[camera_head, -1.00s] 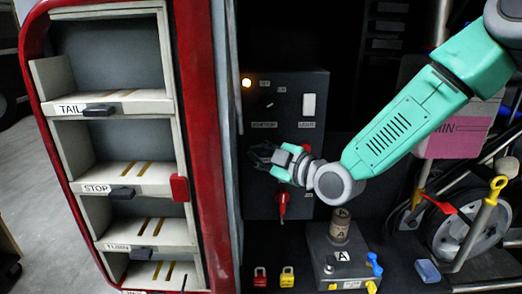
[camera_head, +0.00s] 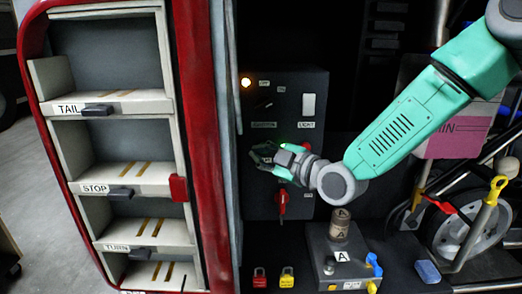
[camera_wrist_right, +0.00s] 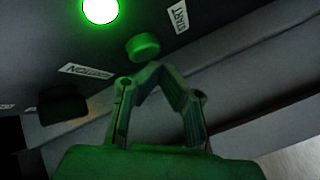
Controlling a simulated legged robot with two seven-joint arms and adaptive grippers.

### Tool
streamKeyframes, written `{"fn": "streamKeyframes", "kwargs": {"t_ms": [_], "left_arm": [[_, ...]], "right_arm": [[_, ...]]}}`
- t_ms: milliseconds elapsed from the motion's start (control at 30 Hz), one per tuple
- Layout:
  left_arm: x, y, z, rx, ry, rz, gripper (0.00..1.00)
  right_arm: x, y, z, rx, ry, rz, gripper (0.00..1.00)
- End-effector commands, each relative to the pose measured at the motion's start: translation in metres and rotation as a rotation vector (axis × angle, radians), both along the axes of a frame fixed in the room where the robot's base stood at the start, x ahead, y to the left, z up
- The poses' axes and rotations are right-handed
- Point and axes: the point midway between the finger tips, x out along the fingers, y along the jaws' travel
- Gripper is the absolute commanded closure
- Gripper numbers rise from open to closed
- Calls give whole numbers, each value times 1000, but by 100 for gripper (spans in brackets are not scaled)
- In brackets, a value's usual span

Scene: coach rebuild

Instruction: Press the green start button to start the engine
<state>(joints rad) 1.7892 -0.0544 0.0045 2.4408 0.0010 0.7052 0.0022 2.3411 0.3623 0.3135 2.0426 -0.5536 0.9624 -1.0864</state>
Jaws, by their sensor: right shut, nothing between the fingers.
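The green start button (camera_wrist_right: 143,47) shows in the right wrist view, below the START label (camera_wrist_right: 178,17). A round lamp (camera_wrist_right: 100,10) glows bright green at the top of that view. My right gripper (camera_wrist_right: 155,72) is shut and empty, its fingertips just short of the button in the picture; I cannot tell whether they touch it. In the head view the right gripper (camera_head: 259,156) is in front of the grey control panel (camera_head: 262,195), and I cannot make out the start button there. My left gripper is not in view.
The panel has an amber lamp (camera_head: 246,83), a white light switch (camera_head: 308,105) and a red key-like handle (camera_head: 282,202). A red-framed shelf unit (camera_head: 205,150) stands left. Below are red and yellow padlocks (camera_head: 287,277) and a grey box marked A (camera_head: 340,256).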

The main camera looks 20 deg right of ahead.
Motion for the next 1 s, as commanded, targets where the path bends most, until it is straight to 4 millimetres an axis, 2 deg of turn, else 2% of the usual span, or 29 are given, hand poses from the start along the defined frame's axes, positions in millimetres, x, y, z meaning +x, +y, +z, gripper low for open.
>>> {"fn": "streamKeyframes", "kwargs": {"t_ms": [233,567,1000], "left_arm": [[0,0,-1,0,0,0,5],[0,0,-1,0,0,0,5],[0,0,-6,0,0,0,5]], "right_arm": [[-13,-3,-1,0,-1,-1,100],[-14,-1,-1,-1,0,1,100],[-53,9,-1,0,0,1,100]]}}
